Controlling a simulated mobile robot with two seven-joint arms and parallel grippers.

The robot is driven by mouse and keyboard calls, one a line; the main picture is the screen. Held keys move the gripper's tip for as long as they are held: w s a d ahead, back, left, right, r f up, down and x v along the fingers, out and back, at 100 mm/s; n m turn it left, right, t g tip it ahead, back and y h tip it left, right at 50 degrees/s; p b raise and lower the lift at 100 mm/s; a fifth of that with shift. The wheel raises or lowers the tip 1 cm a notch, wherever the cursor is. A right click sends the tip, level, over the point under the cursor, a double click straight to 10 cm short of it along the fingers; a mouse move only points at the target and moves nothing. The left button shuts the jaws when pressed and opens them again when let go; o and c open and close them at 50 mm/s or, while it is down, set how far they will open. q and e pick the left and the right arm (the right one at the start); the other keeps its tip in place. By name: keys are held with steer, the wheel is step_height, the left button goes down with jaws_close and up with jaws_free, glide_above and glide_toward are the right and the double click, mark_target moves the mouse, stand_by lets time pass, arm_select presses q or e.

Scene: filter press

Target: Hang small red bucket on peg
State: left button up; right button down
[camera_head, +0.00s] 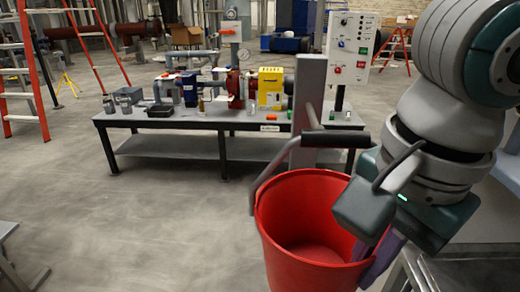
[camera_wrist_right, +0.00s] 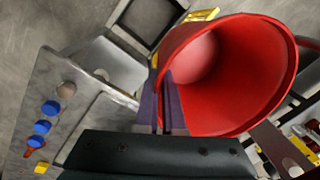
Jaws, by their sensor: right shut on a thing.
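A red bucket (camera_head: 290,238) with a dark bail handle (camera_head: 335,139) hangs in the air in front of me in the head view. Its open mouth faces up and towards me, and the handle stands raised above the rim. My right gripper (camera_head: 378,258) is shut on the bucket's right wall near the rim. In the right wrist view the two purple fingers (camera_wrist_right: 164,105) meet at the edge of the bucket (camera_wrist_right: 240,70), whose mouth opens to the right. A grey post (camera_head: 309,85) stands behind the handle. My left gripper is out of view.
A grey workbench (camera_head: 185,120) with a yellow-faced device (camera_head: 270,86) and other parts stands behind the bucket. Open floor (camera_head: 130,225) lies left.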

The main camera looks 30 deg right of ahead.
steer(key=shift+w+d+f, duration=0.1)
steer(key=shift+w+d, duration=0.45)
steer(key=shift+w, duration=0.35)
steer(key=shift+w+d+f, duration=0.1)
steer(key=shift+w+d, duration=0.4)
steer(key=shift+w, duration=0.35)
steer(key=shift+w+d+f+b, duration=0.1)
steer(key=shift+w+d+b, duration=0.2)
steer(key=shift+w+d, duration=0.4)
steer(key=shift+w+d+f+b, duration=0.1)
steer(key=shift+w+d+b, duration=0.25)
steer(key=shift+w, duration=0.7)
steer(key=shift+w+d+b, duration=0.25)
steer(key=shift+w+d, duration=0.3)
steer(key=shift+w, duration=0.3)
steer(key=shift+w+d+f+b, duration=0.15)
steer(key=shift+f+b, duration=0.1)
steer(key=shift+b, duration=0.2)
steer(key=shift+w+d+f+b, duration=0.2)
steer(key=shift+w+b, duration=0.1)
steer(key=shift+b, duration=0.3)
steer(key=c, duration=0.9)
jaws_free()
steer(key=shift+c, duration=0.2)
